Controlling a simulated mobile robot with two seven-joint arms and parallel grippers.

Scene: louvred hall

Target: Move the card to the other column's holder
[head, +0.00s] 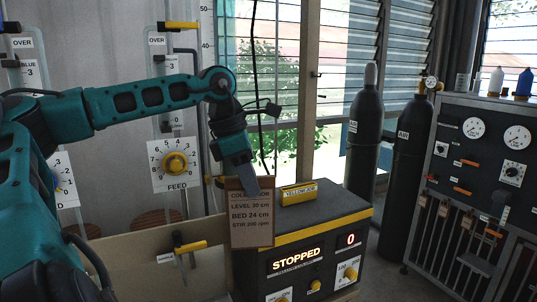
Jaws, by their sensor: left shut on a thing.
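The card (250,227) is a brown sheet printed with a job title, level 30 cm, bed 24 cm and a stir speed. My left gripper (251,188) is shut on its top edge, and the card hangs roughly upright in front of the black box's left end. A yellow holder (299,193) labelled "YELLOW JOB" sits on top of the black box (330,207), just right of the card; no card shows in it. The card hides part of the box, and I cannot tell whether another holder is behind it. My right gripper is not in view.
The box's display reads STOPPED and 0. Left stand panels with a yellow FEED dial (175,164). A yellow-handled valve (190,247) is low in front. Two dark gas cylinders (367,130) and a gauge panel (485,150) stand at the right.

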